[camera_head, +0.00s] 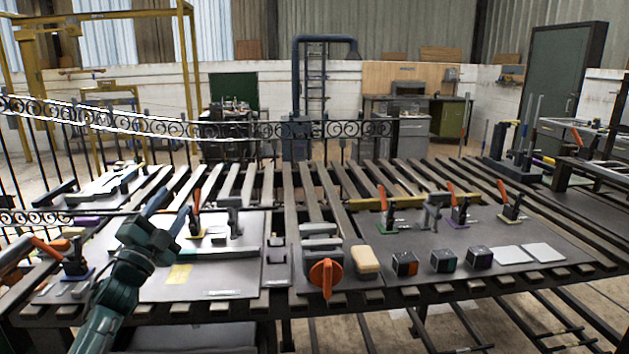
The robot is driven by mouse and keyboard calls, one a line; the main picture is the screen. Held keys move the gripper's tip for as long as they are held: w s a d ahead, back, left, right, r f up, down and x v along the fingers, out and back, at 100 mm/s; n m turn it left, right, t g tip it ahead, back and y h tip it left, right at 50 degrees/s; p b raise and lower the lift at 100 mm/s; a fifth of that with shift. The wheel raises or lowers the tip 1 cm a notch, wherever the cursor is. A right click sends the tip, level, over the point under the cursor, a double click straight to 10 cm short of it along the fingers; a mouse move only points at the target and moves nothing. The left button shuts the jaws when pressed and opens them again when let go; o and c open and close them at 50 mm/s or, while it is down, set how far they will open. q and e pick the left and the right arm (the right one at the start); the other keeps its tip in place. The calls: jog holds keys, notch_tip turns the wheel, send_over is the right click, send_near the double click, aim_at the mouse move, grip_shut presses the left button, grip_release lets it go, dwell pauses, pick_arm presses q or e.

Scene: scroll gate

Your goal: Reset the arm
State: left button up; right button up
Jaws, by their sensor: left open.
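My left arm comes in from the bottom left in dark green. Its gripper (168,210) is open, with two blue-grey fingers pointing up and to the right, apart from each other. Nothing shows between the fingers. My right gripper is not in view.
Red-handled clamps (195,212) stand beyond the gripper. An orange-handled clamp (75,262) stands left of the arm. At centre are an orange knob (326,278) and a tan block (366,260). Dark cubes (442,260) and white tiles (545,252) lie to the right. A scroll railing (230,130) runs behind.

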pick_arm(q)
jog(key=w+a+f+n+g+y, duration=0.1)
jog(key=a+f+n+g+y, duration=0.25)
jog(key=f+n, duration=0.3)
jog(key=w+a+f+n+g+y, duration=0.1)
jog(key=a+f+n+g+y, duration=0.15)
jog(key=f+n+y, duration=0.4)
jog(key=s+d+f+g+h, duration=0.1)
jog(key=s+d+f+h, duration=0.2)
jog(key=s+d+f, duration=0.3)
jog(key=s+d+f+g+h, duration=0.15)
jog(key=s+d+f, duration=0.25)
jog(key=s+f, duration=0.4)
jog(key=s+d+f+g+h, duration=0.1)
jog(key=s+d+f, duration=0.2)
jog(key=s, duration=0.5)
jog(key=s+d+f+g+h, duration=0.1)
jog(key=s+d+f, duration=0.2)
jog(key=s, duration=0.5)
jog(key=s+d+f+g+h, duration=0.1)
jog(key=s+d+f, duration=0.2)
jog(key=s, duration=0.6)
jog(key=shift+d+f+n+g, duration=0.2)
jog(key=shift+d+n+g, duration=0.15)
jog(key=shift+d, duration=0.7)
jog(key=shift+c, duration=0.3)
